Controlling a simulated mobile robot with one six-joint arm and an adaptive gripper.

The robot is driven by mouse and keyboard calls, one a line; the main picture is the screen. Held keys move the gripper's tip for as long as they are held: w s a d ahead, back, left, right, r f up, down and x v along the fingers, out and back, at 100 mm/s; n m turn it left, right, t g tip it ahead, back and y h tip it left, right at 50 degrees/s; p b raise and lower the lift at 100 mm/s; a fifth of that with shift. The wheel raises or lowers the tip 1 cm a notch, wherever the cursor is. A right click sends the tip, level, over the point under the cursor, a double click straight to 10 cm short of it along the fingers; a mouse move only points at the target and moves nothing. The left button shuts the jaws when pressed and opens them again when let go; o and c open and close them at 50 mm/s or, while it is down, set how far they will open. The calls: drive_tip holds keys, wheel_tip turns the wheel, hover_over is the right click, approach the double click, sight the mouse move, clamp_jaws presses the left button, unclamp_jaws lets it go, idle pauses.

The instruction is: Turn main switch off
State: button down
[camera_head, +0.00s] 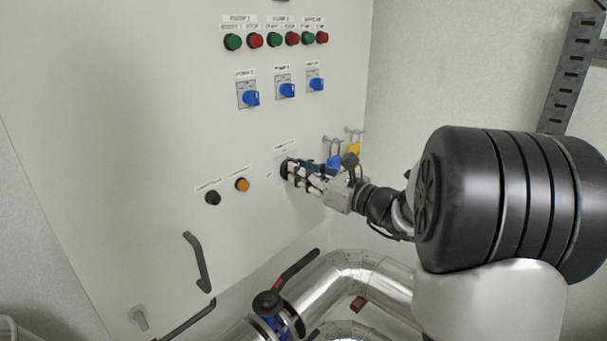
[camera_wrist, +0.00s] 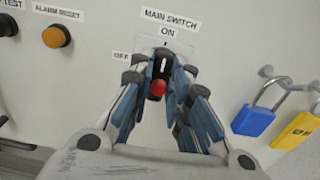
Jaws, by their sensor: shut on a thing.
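The main switch (camera_wrist: 159,75) is on the cabinet front, under a "MAIN SWITCH" label with "ON" above it and "OFF" to its left. Its black handle with a white mark and red end stands about upright, the mark toward "ON". My gripper (camera_wrist: 157,92) has its blue-padded fingers on both sides of the handle and is shut on it. In the head view my gripper (camera_head: 290,172) reaches the panel at the switch, whose dark body (camera_head: 284,168) shows only in part behind the fingers.
A blue padlock (camera_wrist: 253,121) and a yellow padlock (camera_wrist: 296,130) hang on hooks close to the right of my gripper. An orange alarm reset button (camera_wrist: 56,36) is to the left. Blue selector knobs (camera_head: 287,90) are above. Pipes with a black valve lever (camera_head: 298,268) run below.

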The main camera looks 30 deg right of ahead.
drive_tip(key=shift+f, duration=0.1)
drive_tip(key=n+b, duration=0.1)
drive_tip(key=b, duration=0.1)
drive_tip(key=n+b, duration=0.2)
drive_tip(key=b, duration=0.1)
drive_tip(key=n+b, duration=0.1)
drive_tip(key=b, duration=0.2)
drive_tip(key=shift+a+f+n, duration=0.1)
drive_tip(key=shift+f+n, duration=0.15)
drive_tip(key=shift+n, duration=0.05)
drive_tip(key=n+b, duration=0.4)
drive_tip(key=b, duration=0.3)
drive_tip(key=shift+a+f+n+b, duration=0.1)
drive_tip(key=shift+n+b, duration=0.2)
drive_tip(key=shift+b, duration=0.05)
drive_tip(key=n+b, duration=0.5)
drive_tip(key=b, duration=0.2)
drive_tip(key=shift+s+b, duration=0.1)
drive_tip(key=shift+b, duration=0.2)
drive_tip(key=n+b, duration=0.3)
drive_tip(key=shift+n+b, duration=0.4)
drive_tip(key=c, duration=1.5)
unclamp_jaws()
